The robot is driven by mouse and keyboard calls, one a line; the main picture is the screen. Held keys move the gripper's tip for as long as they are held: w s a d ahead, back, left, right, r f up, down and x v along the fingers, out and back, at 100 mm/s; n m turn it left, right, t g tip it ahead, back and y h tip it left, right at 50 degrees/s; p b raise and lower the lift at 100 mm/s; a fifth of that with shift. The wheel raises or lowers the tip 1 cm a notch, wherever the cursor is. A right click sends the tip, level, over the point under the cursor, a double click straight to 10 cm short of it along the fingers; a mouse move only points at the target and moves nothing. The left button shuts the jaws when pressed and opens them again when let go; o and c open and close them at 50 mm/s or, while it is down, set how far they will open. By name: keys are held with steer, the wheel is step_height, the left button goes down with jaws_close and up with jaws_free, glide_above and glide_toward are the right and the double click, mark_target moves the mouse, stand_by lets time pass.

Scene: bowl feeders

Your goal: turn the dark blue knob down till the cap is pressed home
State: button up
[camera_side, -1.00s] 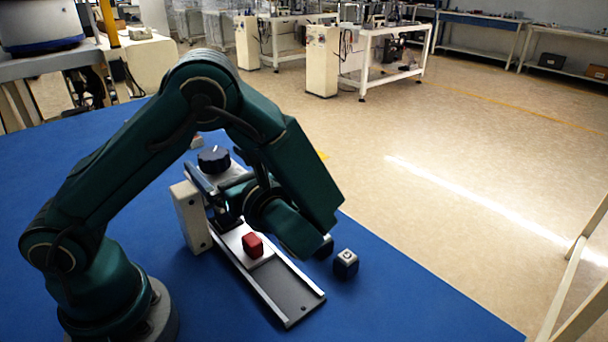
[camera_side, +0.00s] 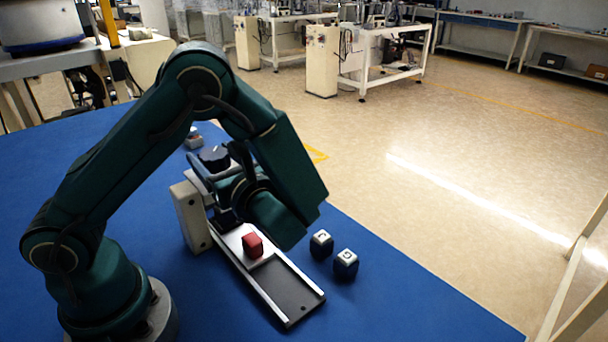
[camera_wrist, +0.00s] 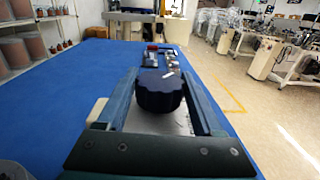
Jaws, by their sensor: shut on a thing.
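The dark blue knob (camera_side: 213,154) has a lobed rim and sits on top of the fixture at the upper end of the rail. It fills the middle of the wrist view (camera_wrist: 159,92). My gripper (camera_wrist: 165,80) has one finger on each side of the knob and is shut on it. In the side view my gripper (camera_side: 207,168) comes in level from the right and partly hides the knob. A red block (camera_side: 252,245) sits on a light carriage on the rail (camera_side: 287,294). The cap cannot be made out for certain; my wrist hides much of the fixture.
Small parts (camera_side: 194,139) lie behind the knob.

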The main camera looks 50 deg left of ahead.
mark_target(212, 165)
steer(key=shift+m+t, duration=0.3)
steer(key=shift+m+t+h, duration=0.7)
steer(key=shift+m+t, duration=0.6)
steer(key=shift+t, duration=0.7)
steer(key=shift+m+t+h, duration=0.7)
steer(key=shift+m+t, duration=0.6)
steer(key=shift+t, duration=0.7)
steer(key=o, duration=1.4)
steer(key=shift+c, duration=0.2)
steer(key=shift+v, duration=2.55)
